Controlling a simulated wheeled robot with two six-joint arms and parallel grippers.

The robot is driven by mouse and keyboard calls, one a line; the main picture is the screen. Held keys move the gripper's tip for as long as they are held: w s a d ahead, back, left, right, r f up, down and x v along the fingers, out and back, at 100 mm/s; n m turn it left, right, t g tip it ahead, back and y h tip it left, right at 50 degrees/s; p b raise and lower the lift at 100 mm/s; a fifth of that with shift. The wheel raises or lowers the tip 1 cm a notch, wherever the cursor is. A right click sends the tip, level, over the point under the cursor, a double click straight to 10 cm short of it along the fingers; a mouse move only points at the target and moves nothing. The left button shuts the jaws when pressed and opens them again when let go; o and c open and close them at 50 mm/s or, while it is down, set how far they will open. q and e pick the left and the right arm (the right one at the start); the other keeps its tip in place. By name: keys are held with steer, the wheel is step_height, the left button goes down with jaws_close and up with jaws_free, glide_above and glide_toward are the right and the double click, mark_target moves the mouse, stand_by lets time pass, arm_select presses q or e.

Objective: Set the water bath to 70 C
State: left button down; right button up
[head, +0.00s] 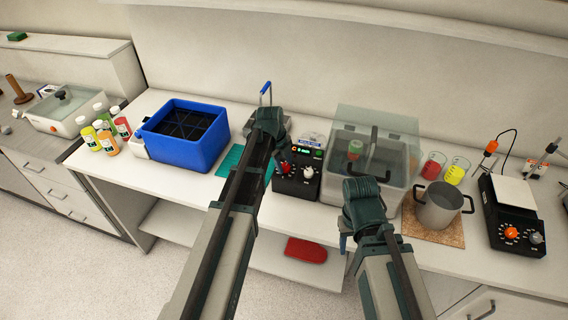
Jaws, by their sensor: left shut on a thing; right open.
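I cannot read the display's value. My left gripper (280,152) is at the box's left side, at the red knob; it is shut, and its fingertips are mostly hidden by the arm. My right gripper (345,238) is open and empty in front of the water bath, pointing down near the counter's front edge.
A blue tub (165,150) and several capped bottles (106,143) stand at the left. A steel pot (438,212), beakers (434,165) and a hotplate (513,212) stand at the right. A blue handle (265,88) rises behind my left wrist. A red mitt (306,250) lies below.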

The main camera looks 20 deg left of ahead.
stand_by(0.4)
arm_select(q)
steer(key=shift+c, duration=2.2)
jaws_free()
steer(key=p+v, duration=1.3)
steer(key=v, duration=0.1)
steer(key=shift+w+f, duration=0.1)
